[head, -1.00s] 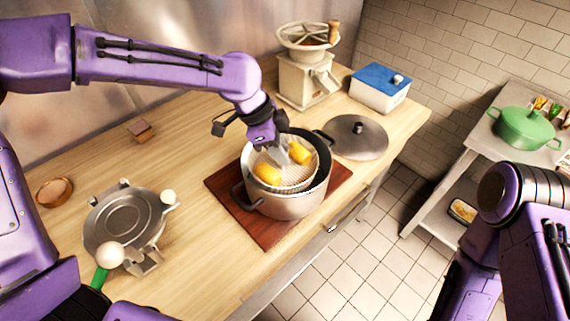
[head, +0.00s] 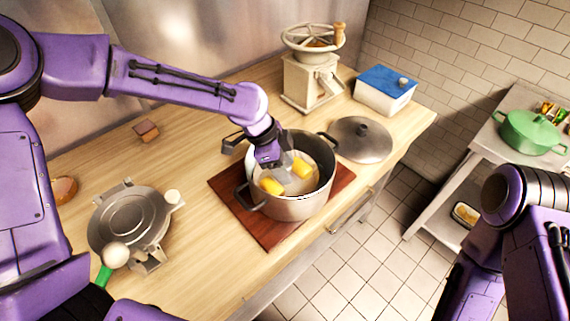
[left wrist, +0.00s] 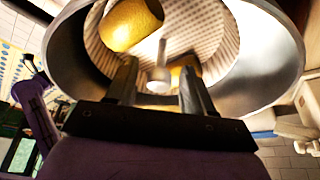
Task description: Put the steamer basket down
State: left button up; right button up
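The steamer basket (head: 291,188) is a pale perforated tray sitting down inside the large steel pot (head: 290,208), below its rim. It carries yellow corn pieces (head: 271,186). In the left wrist view the perforated basket (left wrist: 209,28) shows with a thin central post (left wrist: 161,66). My left gripper (head: 283,170) reaches down into the pot. Its two fingers (left wrist: 158,82) are spread apart on either side of the post, with visible gaps. The basket's underside is hidden. My right gripper is not visible; only part of my right arm shows.
The pot stands on a reddish-brown board (head: 242,212). A lid (head: 362,139) lies to its right, with a grinder (head: 312,75) and a blue-lidded box (head: 385,90) behind. A round metal iron (head: 130,221) is at left. A green pot (head: 532,131) stands on a side table.

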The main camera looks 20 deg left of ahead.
pick_arm(q)
jog(key=shift+r, duration=0.3)
jog(key=v, duration=1.2)
jog(key=shift+b, duration=0.4)
